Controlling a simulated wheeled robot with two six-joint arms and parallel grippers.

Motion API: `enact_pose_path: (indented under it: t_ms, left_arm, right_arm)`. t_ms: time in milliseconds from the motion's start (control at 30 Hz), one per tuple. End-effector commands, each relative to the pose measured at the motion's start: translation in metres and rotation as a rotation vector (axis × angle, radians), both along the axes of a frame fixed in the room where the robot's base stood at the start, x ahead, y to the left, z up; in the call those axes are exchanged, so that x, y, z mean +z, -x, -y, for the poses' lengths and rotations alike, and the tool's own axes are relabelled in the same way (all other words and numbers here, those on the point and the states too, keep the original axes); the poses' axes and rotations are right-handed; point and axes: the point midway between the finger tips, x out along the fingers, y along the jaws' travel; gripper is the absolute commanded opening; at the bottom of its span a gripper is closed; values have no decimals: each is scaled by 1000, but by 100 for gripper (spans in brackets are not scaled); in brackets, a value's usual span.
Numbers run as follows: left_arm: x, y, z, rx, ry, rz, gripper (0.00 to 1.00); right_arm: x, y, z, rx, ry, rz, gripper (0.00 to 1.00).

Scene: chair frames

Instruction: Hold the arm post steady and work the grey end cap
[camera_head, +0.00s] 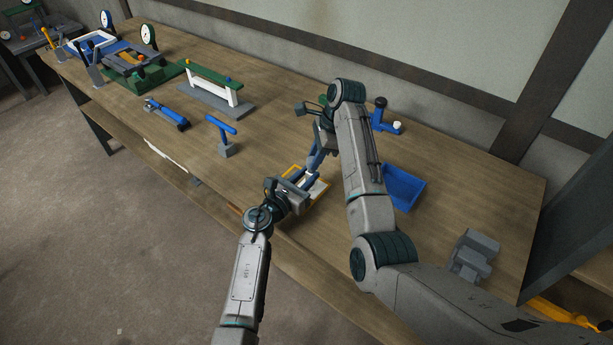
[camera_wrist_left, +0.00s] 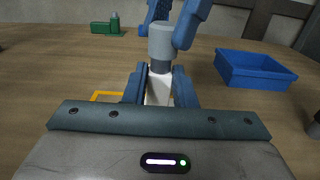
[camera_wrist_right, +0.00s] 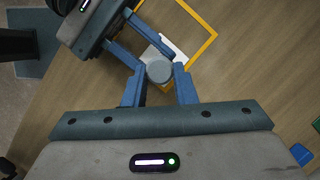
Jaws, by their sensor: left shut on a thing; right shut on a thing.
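The arm post (camera_wrist_left: 158,90) is white and stands upright in the left wrist view, with a dark neck and the grey end cap (camera_wrist_left: 162,42) on top. My left gripper (camera_wrist_left: 160,72) is shut on the white post below the cap; it also shows in the head view (camera_head: 302,184). My right gripper (camera_wrist_right: 159,71) is shut on the grey cap, which shows as a round disc in the right wrist view (camera_wrist_right: 159,70). It comes from above in the head view (camera_head: 316,160). The fingers hide part of the post, and its foot is hidden in the left wrist view.
A yellow outline (camera_wrist_right: 208,43) marks the table around the post. A blue tray (camera_head: 408,190) stands close to its right. A grey block (camera_head: 475,255) is at the right end. A blue T-shaped part (camera_head: 222,128) and a green-topped bench (camera_head: 213,80) stand left. Open wood lies between.

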Motion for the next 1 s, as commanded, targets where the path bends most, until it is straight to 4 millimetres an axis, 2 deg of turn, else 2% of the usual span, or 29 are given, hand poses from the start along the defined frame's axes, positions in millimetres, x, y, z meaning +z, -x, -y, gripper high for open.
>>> enact_pose_path:
  t_ms: [33,233,800,1000]
  left_arm:
    - [-9,3,0,-2,-6,-14,0]
    - [-9,3,0,-2,-6,-13,0]
    - [-9,3,0,-2,-6,-13,0]
    - [-9,3,0,-2,-6,-13,0]
  right_arm:
    - [1,0,0,1,0,1,0]
    - [6,-1,0,0,-1,3,0]
    - [51,0,0,1,-1,1,0]
    - [57,0,0,1,-1,1,0]
